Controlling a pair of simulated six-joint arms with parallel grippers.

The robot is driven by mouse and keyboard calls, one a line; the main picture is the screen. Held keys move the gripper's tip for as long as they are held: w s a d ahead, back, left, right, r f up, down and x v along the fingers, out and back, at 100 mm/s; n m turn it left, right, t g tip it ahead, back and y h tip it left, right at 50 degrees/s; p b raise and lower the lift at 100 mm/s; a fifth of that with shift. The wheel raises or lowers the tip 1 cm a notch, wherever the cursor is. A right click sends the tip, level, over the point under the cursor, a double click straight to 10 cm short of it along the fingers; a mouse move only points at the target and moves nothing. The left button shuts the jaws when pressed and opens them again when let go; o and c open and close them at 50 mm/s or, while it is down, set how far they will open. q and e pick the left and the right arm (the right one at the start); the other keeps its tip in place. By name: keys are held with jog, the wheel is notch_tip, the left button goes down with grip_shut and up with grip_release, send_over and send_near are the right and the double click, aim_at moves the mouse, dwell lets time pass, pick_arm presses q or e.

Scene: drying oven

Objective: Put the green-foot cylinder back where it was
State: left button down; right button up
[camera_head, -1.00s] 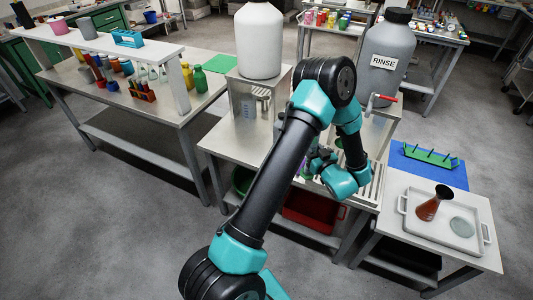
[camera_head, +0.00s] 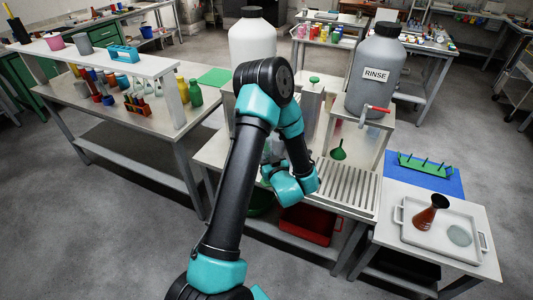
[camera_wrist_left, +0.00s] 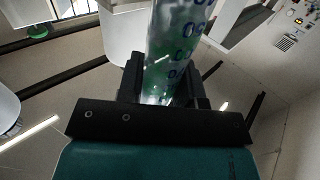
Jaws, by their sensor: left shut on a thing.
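In the left wrist view a clear glass cylinder (camera_wrist_left: 175,45) with blue graduation marks stands between the fingers of my left gripper (camera_wrist_left: 165,88). The gripper is shut on it. Its inside shows greenish; its foot cannot be made out. In the head view my left arm reaches over the sink bench, with the wrist left of the slatted drain board (camera_head: 347,187). The fingers and the cylinder are mostly hidden there by the arm. My right gripper is not in view.
A green funnel (camera_head: 338,150) stands behind the drain board, near the grey RINSE bottle (camera_head: 381,70) on its stand. A white bottle (camera_head: 252,38) is behind my arm. A tray (camera_head: 445,244) holds a brown flask.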

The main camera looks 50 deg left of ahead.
pick_arm(q)
jog(key=w+a+f, duration=0.1)
jog(key=w+a, duration=0.8)
jog(key=a, duration=0.1)
jog(key=shift+a, duration=0.25)
jog(key=shift+w+f, duration=0.1)
jog(key=shift+w+a+f, duration=0.15)
jog(key=shift+f, duration=0.75)
jog(key=shift+w+a+f, duration=0.1)
jog(key=shift+a+f, duration=0.05)
jog(key=shift+f, duration=0.85)
jog(key=c, duration=0.8)
grip_release()
jog(key=v, duration=1.2)
